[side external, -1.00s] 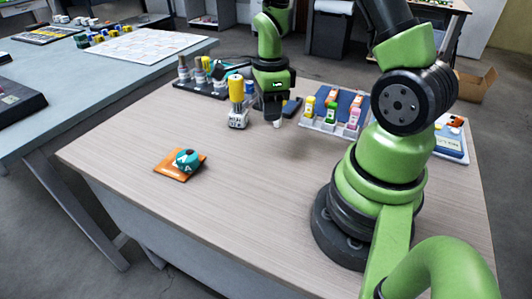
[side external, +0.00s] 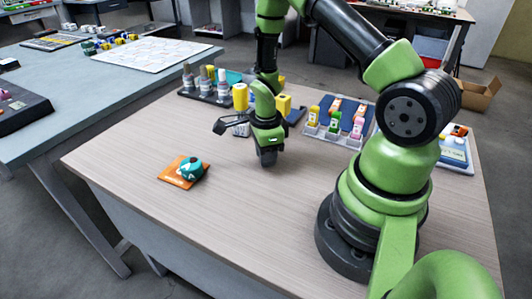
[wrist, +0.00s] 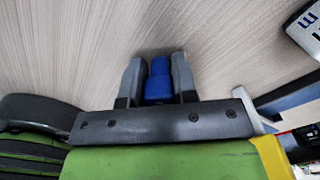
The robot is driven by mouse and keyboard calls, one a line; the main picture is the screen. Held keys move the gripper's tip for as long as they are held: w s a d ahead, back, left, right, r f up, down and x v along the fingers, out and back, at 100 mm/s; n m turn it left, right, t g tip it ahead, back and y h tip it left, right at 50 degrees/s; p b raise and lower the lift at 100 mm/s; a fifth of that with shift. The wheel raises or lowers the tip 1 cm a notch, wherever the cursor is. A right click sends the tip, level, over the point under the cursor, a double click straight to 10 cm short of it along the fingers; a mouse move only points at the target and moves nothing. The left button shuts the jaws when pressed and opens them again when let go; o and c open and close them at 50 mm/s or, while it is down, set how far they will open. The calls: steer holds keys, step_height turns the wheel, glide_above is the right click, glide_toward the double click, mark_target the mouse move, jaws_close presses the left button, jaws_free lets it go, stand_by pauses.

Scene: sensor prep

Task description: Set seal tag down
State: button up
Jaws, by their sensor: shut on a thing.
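My gripper (side external: 267,160) is low over the bare middle of the table in the side external view. In the wrist view its two grey fingers (wrist: 158,82) are closed on the sides of a small blue piece (wrist: 158,80). I take this blue piece to be the seal tag. Its lower part is hidden by the gripper body. In the side external view I cannot make the piece out. I cannot tell whether it touches the table.
An orange mat (side external: 170,181) with a teal round thing (side external: 191,169) lies left of my gripper. A yellow-topped device (side external: 240,97) stands behind it. A rack of coloured vials (side external: 331,132) stands back right. The table's front area is clear.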

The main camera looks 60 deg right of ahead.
steer(key=o, duration=0.9)
steer(key=shift+f, duration=0.1)
step_height(320, 180, up, 12)
steer(key=shift+f, duration=0.1)
steer(key=s+a+r+n+t, duration=0.1)
steer(key=a+r+n+t, duration=0.15)
steer(key=r+n, duration=0.3)
steer(key=s+a+r+n+t, duration=0.1)
steer(key=a+r+n, duration=0.25)
steer(key=r, duration=0.25)
steer(key=shift+s+a+r+n+t+y, duration=0.5)
steer(key=shift+s+a+r+n, duration=0.85)
steer(key=shift+n, duration=1)
steer(key=shift+s+a+r+n+t+y, duration=0.15)
steer(key=shift+s+a+r+n+t, duration=0.8)
steer(key=shift+s+n, duration=1.05)
steer(key=shift+s+a+r+n+t+y, duration=0.4)
steer(key=shift+s+a+r+n, duration=0.85)
steer(key=shift+n, duration=1.4)
